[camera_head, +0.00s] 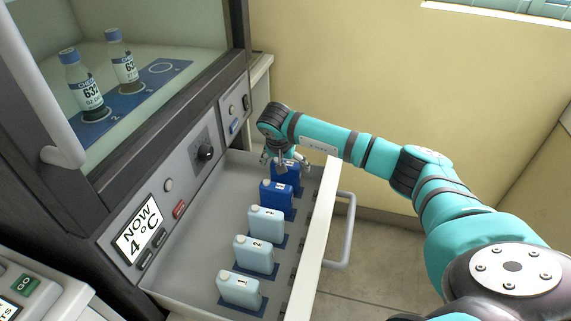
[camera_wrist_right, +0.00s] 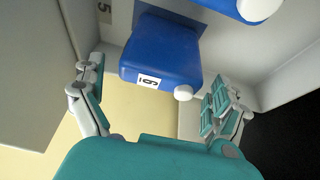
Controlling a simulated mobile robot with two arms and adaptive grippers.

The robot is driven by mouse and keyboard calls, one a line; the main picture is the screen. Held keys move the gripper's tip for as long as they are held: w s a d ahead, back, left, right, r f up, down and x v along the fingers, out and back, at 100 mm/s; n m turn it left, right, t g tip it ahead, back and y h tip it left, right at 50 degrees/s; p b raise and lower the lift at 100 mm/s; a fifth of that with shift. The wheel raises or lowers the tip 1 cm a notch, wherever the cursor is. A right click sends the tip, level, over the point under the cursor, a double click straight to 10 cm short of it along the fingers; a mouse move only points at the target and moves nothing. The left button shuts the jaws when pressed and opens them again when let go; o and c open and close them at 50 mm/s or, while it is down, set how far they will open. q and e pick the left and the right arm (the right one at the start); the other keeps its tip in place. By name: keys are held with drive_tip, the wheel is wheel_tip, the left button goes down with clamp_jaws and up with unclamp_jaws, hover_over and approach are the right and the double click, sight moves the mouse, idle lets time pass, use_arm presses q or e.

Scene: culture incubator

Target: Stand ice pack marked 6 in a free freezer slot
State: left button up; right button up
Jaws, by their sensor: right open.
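The dark blue ice pack marked 6 (camera_wrist_right: 160,52) has a white cap and a white label in the right wrist view. In the head view this blue pack (camera_head: 287,178) stands at the far end of the open drawer, partly hidden by my right gripper (camera_head: 285,160). The right gripper is open above it. In the wrist view the right gripper's fingers (camera_wrist_right: 153,105) are spread to either side of the pack's near end, apart from it. A slot number 5 shows beside the pack. My left gripper is not in view.
The open drawer (camera_head: 192,235) also holds another dark blue pack (camera_head: 276,199) and three pale blue packs (camera_head: 254,256) in a row. The drawer's handle (camera_head: 345,230) juts out to the right. Bottles (camera_head: 82,85) stand behind glass above.

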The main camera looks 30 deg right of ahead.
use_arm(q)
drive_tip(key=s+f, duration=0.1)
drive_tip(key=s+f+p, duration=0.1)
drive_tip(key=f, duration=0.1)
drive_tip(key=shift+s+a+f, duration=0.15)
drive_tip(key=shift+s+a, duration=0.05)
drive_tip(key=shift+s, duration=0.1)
use_arm(e)
drive_tip(key=v, duration=1.1)
drive_tip(key=shift+r, duration=0.15)
drive_tip(key=shift+s, duration=0.1)
